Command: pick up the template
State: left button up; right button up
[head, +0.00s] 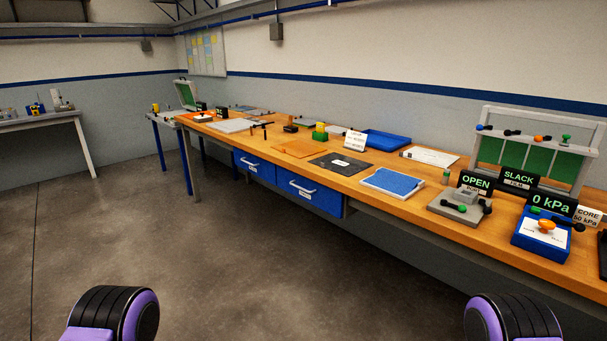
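I cannot tell for certain which flat piece is the template. On the wooden bench (408,208) lie an orange sheet (296,148), a dark grey sheet (326,160) with a small white label, and a white printed plate (430,156) near the wall. A pale grey sheet (232,125) lies farther left along the bench. A blue pad in a light frame (393,182) lies near the front edge. Only black and purple parts of my two arms show at the bottom corners; neither gripper is in view, and nothing of mine touches the bench.
At the right stand a green-panelled rack (527,157), a blue gauge box (540,238) and a grey block with knobs (459,204). A blue tray (386,140) lies by the wall. Blue drawers (309,192) hang under the bench. The floor (190,230) before it is clear.

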aim_at(297, 149)
jog(key=u, duration=0.35)
jog(key=i, duration=1.9)
jog(key=u, duration=0.35)
